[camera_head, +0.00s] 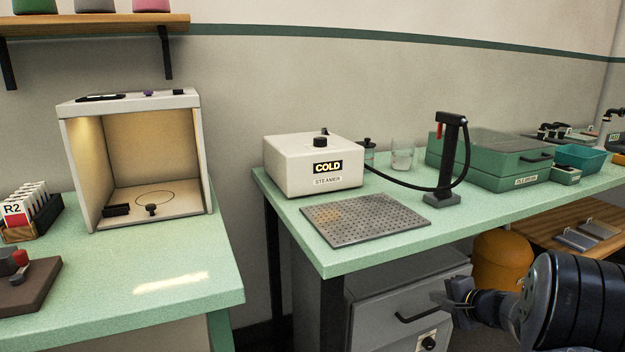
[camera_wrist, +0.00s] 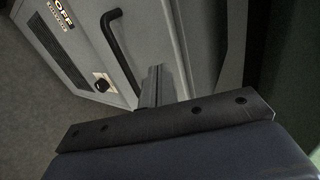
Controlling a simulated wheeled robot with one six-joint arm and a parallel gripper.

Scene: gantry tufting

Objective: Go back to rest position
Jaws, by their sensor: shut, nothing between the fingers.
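My gripper (camera_head: 452,293) shows at the lower right of the head view, in front of the grey cabinet (camera_head: 378,311) under the right-hand table. My dark arm reaches in from the right edge. The gripper is shut and empty. In the wrist view the closed fingers (camera_wrist: 152,88) point toward the cabinet front (camera_wrist: 165,35), with its black bar handle (camera_wrist: 121,50), a dark knob and a label reading OFF. I cannot tell the exact gap between fingers and cabinet.
The right table (camera_head: 345,263) carries a steamer (camera_head: 300,168) marked COLD, a perforated plate (camera_head: 366,219), a black stand (camera_head: 447,160) with a hose and a green box (camera_head: 500,160). An orange canister (camera_head: 500,262) is just behind my arm. A left table (camera_head: 110,290) holds a lit booth (camera_head: 205,150).

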